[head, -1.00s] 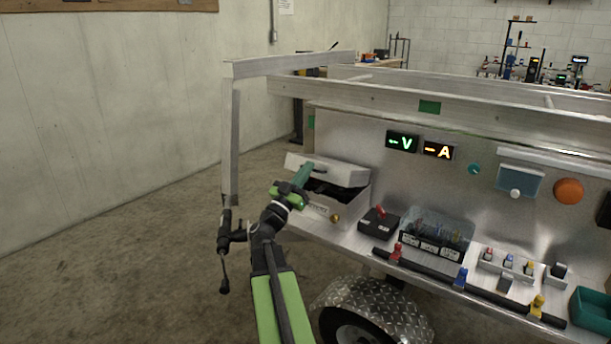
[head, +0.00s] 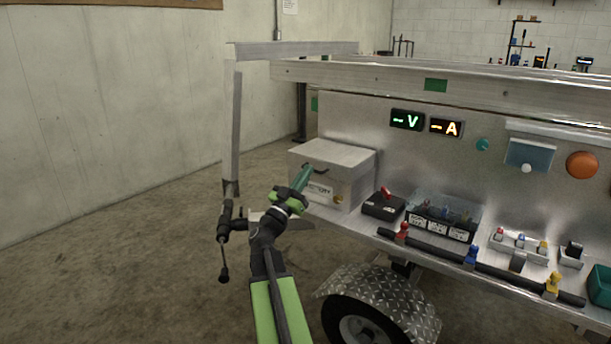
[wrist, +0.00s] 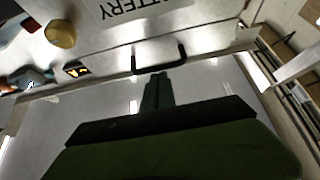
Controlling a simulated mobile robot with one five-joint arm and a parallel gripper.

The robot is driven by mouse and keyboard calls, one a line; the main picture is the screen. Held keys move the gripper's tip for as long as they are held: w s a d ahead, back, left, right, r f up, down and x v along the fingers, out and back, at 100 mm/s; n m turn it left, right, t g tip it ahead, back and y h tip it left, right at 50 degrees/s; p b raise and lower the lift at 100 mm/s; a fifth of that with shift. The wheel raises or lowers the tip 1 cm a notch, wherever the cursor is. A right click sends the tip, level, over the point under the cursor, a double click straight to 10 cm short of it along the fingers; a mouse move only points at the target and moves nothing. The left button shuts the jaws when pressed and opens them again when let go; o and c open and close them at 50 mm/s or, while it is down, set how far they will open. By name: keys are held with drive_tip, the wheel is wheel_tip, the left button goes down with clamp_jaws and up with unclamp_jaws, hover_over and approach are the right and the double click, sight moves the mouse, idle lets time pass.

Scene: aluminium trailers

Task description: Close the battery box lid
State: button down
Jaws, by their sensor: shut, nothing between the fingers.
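The battery box (head: 344,186) is a grey metal box at the left end of the trailer's side shelf. Its lid (head: 338,152) lies flat on top and looks shut in the head view. My gripper (head: 306,170) is shut and empty in front of the box, its tip near the dark lid handle. In the wrist view the handle (wrist: 159,57) shows just beyond the fingertips (wrist: 158,78), and the BATTERY label (wrist: 135,8) is upside down. I cannot tell whether the fingers touch the handle. A brass knob (wrist: 60,33) sits on the box front.
Right of the box on the shelf are a dark block with a red switch (head: 384,204) and a clear-covered fuse block (head: 441,217). A frame post (head: 235,130) stands left of my arm. The wheel and fender (head: 380,305) are below the shelf.

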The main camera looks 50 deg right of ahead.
drive_tip(key=shift+d+f, duration=0.25)
drive_tip(key=shift+f, duration=0.05)
drive_tip(key=a+r+p, duration=0.3)
drive_tip(key=r, duration=0.1)
drive_tip(key=a+f+b, duration=0.5)
drive_tip(key=f+b, duration=0.2)
drive_tip(key=f, duration=0.1)
drive_tip(key=shift+a, duration=0.35)
